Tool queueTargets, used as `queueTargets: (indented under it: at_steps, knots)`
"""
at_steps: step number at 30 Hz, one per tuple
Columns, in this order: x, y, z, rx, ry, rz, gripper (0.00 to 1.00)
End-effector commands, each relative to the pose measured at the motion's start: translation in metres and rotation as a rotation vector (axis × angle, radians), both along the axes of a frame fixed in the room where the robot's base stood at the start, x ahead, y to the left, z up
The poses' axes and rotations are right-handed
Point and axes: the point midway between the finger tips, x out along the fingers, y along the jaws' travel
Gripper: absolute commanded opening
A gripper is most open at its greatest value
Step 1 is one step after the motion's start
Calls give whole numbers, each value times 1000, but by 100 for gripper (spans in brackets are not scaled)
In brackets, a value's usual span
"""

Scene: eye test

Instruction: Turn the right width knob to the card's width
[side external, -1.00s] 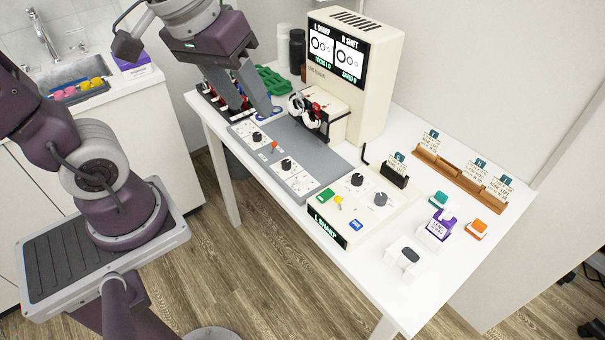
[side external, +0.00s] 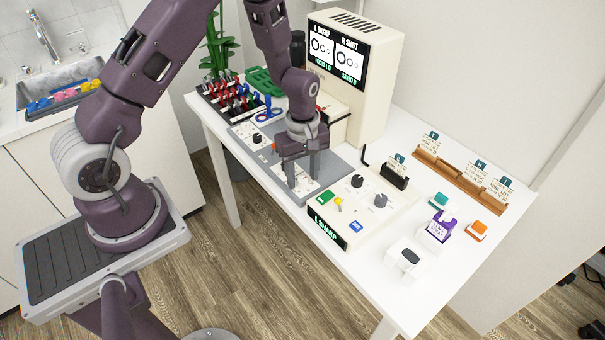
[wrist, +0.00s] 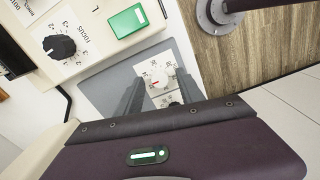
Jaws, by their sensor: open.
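My gripper (side external: 302,176) is open, fingers down over the right part of the grey panel (side external: 331,180). Its two fingers also show in the wrist view (wrist: 157,96), apart, on either side of a white dial plate (wrist: 160,72) with a small red mark. A dark knob lies partly hidden near the fingers, and I cannot tell whether they touch it. My gripper hides most of the right width knob in the side view. The left dial plate (side external: 254,138) shows a black knob. A card (side external: 399,160) stands in a black holder (side external: 393,176); its print is too small to read.
A cream console with a black focus knob (side external: 357,181), grey knob (side external: 380,200) and green button (side external: 325,196) stands just right of my gripper. The screen machine (side external: 372,85) rises behind.

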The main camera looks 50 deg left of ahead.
Motion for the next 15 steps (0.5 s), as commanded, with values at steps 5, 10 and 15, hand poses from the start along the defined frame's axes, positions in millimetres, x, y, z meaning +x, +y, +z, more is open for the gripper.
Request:
queueTargets:
  at_steps: [5,10,15]
  knots:
    - [0,0,-2,0,0,-1,45]
    - [0,0,-2,0,0,-1,25]
    - [0,0,-2,0,0,-1,0]
